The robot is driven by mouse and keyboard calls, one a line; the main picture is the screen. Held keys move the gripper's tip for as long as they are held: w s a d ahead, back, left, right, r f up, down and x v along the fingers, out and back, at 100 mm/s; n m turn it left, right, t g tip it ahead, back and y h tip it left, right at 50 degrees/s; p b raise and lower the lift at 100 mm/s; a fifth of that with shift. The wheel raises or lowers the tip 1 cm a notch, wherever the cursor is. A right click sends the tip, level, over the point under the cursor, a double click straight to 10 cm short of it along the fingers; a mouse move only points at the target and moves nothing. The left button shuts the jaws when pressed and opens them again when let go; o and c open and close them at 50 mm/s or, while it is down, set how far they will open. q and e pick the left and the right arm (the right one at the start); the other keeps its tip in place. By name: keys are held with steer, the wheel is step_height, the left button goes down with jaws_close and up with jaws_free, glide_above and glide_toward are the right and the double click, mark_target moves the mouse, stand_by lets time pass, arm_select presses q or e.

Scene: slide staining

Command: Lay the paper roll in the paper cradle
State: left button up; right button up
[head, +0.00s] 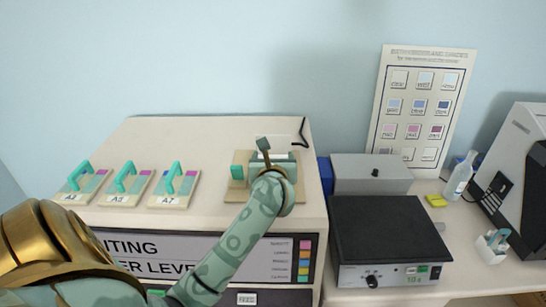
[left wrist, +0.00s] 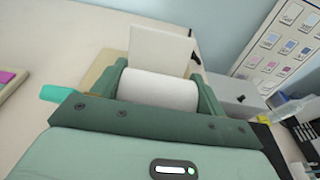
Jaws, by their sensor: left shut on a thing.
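The white paper roll (left wrist: 158,90) is between the two green fingers of my left gripper (left wrist: 160,82) in the left wrist view, and the gripper is shut on it. In the head view my left gripper (head: 274,163) is over the tan base of the paper cradle (head: 239,190), on the right part of the beige machine top. The base also shows behind the fingers in the left wrist view (left wrist: 103,72). A teal tab (head: 237,172) stands at its left. My arm hides much of the cradle, and I cannot tell whether the roll touches it. My right gripper is not in view.
Several small plates with teal handles (head: 126,178) lie on the left of the machine top (head: 200,140). A black-topped device (head: 388,225), a grey box (head: 370,172), a bottle (head: 460,175) and a colour chart (head: 415,100) are to the right. The machine top between plates and cradle is clear.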

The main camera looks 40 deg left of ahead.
arm_select(q)
steer(key=shift+f+b, duration=0.55)
steer(key=shift+f, duration=0.5)
steer(key=shift+f+b, duration=0.55)
steer(key=shift+f, duration=0.05)
steer(key=o, duration=1.2)
steer(key=b+v, duration=0.1)
steer(key=v, duration=1.5)
steer(key=shift+s+d, duration=0.1)
steer(key=shift+d, duration=0.05)
